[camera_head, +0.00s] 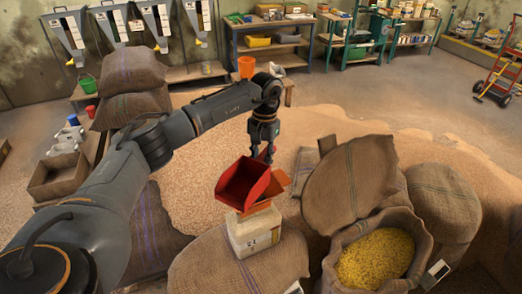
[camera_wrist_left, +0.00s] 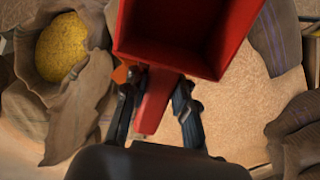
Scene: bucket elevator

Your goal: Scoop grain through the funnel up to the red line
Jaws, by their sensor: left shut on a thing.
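My left gripper (camera_head: 264,152) is shut on the handle of a red scoop (camera_head: 242,184). In the left wrist view the two fingers (camera_wrist_left: 157,112) are on either side of the red handle, and the scoop (camera_wrist_left: 185,30) fills the top middle. I see no grain in its open tray. An orange piece (camera_head: 275,184), perhaps the funnel, shows behind the scoop, above a pale box-shaped container (camera_head: 255,234) marked with dark characters. The scoop hides part of both. Yellow grain (camera_head: 376,257) fills an open sack (camera_head: 331,268) at the lower right. I cannot make out a red line. My right gripper is out of view.
Full sacks (camera_head: 445,205) crowd the right, and more sacks (camera_head: 132,72) are stacked at the left. An open cardboard box (camera_head: 58,178) stands at the far left. Loose grain (camera_head: 200,190) covers the floor. A workbench (camera_head: 268,45) and a red hand truck (camera_head: 503,75) stand farther back.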

